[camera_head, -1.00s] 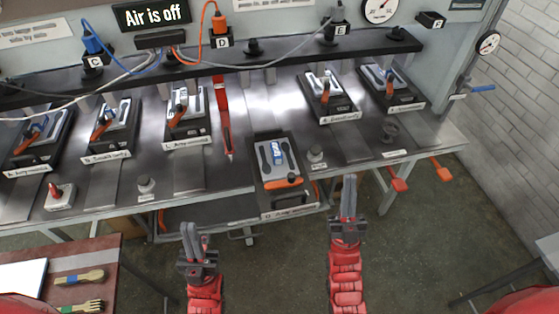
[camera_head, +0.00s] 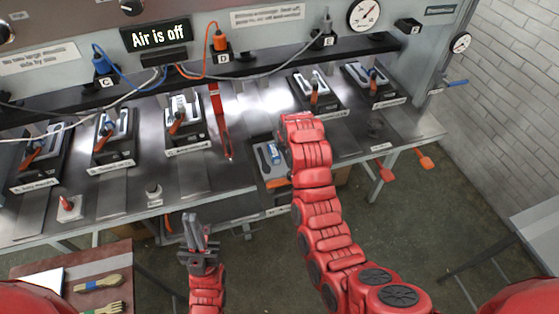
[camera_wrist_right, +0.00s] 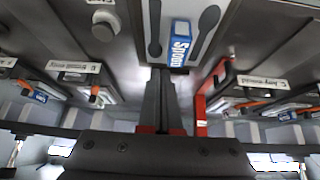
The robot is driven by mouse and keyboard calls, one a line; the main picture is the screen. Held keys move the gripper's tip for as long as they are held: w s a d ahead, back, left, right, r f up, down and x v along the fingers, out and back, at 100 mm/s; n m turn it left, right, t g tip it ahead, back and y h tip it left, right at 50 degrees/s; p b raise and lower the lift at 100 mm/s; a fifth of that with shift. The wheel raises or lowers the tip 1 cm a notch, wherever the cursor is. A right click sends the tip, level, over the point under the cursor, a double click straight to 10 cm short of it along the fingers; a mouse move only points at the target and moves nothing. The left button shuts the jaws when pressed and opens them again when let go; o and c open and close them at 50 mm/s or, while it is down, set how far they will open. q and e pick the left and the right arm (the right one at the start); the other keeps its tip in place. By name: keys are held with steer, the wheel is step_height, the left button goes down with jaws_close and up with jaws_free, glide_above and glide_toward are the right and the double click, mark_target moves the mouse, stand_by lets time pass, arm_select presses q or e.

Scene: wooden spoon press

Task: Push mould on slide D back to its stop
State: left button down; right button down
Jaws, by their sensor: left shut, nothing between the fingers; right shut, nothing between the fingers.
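The mould on slide D (camera_head: 270,158) is a grey plate with a blue label and dark spoon shapes. It sits at the table's front edge, partly hidden by my right arm. In the right wrist view the mould (camera_wrist_right: 208,38) is at the top, seen upside down with a blue "Spoon" label. My right gripper (camera_wrist_right: 163,78) is shut and empty, its tips close to the mould's edge; I cannot tell if they touch. My arm hides it in the head view. My left gripper (camera_head: 195,222) is shut and empty, in front of the table, away from the mould.
Other moulds (camera_head: 184,122) (camera_head: 312,88) stand on slides at both sides. A red-knobbed switch (camera_head: 69,206) and a grey knob (camera_head: 153,190) are near the front edge. A sign (camera_head: 157,35) reads "Air is off".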

mark_target(274, 150)
steer(key=s+r+g, duration=0.2)
steer(key=s+g, duration=0.1)
steer(key=s, duration=0.2)
steer(key=x, duration=0.2)
steer(key=p+x, duration=0.1)
steer(key=x, duration=0.4)
steer(key=shift+s+a+f, duration=0.1)
steer(key=shift+s+a, duration=0.2)
steer(key=shift+s, duration=0.1)
steer(key=shift+p+x, duration=0.5)
steer(key=shift+x, duration=0.8)
steer(key=shift+d, duration=0.1)
steer(key=w+b, duration=0.1)
steer(key=b, duration=0.1)
steer(key=w+b, duration=0.1)
steer(key=b, duration=0.1)
steer(key=w+a+b, duration=0.1)
steer(key=b, duration=0.2)
steer(key=shift+w+a+f, duration=0.1)
steer(key=shift+w+f, duration=0.25)
steer(key=shift+w, duration=0.05)
steer(key=shift+w+a+r+b, duration=0.2)
steer(key=shift+w+b, duration=0.25)
steer(key=shift+b, duration=0.15)
steer(key=shift+w+r, duration=0.15)
steer(key=shift+r, duration=0.15)
